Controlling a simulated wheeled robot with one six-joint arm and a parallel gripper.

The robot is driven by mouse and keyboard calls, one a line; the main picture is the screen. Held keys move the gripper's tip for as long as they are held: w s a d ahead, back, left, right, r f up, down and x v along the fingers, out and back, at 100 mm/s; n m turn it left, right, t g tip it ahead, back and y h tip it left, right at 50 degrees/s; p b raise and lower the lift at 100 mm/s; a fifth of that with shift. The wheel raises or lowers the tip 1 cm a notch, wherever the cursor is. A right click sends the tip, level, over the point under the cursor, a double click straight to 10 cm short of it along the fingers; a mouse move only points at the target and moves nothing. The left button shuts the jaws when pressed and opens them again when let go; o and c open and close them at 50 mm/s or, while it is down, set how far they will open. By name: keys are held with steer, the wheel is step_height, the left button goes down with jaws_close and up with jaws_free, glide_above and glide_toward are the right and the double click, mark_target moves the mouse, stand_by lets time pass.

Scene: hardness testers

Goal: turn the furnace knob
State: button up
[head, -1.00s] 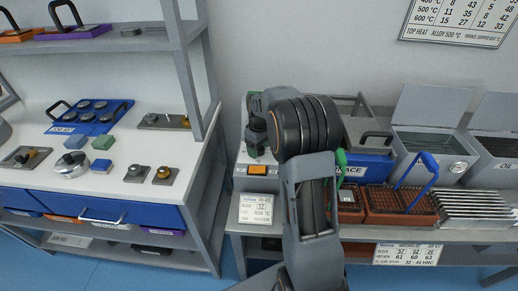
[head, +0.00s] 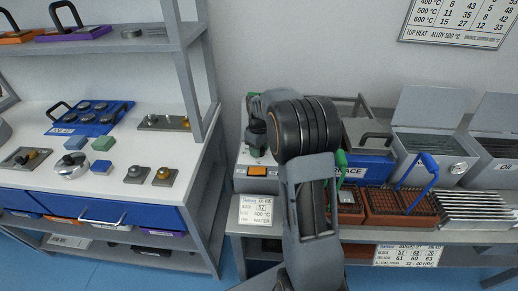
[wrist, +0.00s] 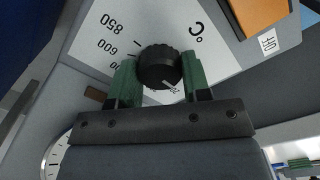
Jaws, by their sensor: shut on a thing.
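In the wrist view, the black ribbed furnace knob (wrist: 157,63) sits on a white dial plate (wrist: 105,45) marked in °C, with 850 and 600 readable. A lower number is partly covered by a finger. The white line on the knob points to the lower right of the picture. My gripper (wrist: 159,74) has its two green fingers on either side of the knob and is shut on it.
An orange switch (wrist: 262,12) with an OFF label is beside the dial; it also shows in the head view (head: 257,171). Brown racks (head: 398,205) and a bin with a raised lid (head: 433,110) stand to the right. A white workbench (head: 130,190) is on the left.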

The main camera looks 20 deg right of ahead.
steer(key=shift+r+m, duration=0.1)
steer(key=shift+m, duration=0.2)
steer(key=m+p, duration=0.2)
steer(key=m, duration=0.1)
steer(key=m+p, duration=0.2)
steer(key=m, duration=0.3)
steer(key=m+p, duration=0.1)
steer(key=m, duration=0.3)
steer(key=shift+m, duration=0.4)
steer(key=shift+w+m+p, duration=0.1)
steer(key=shift+m+p, duration=0.55)
steer(key=shift+m, duration=1.35)
steer(key=o, duration=0.9)
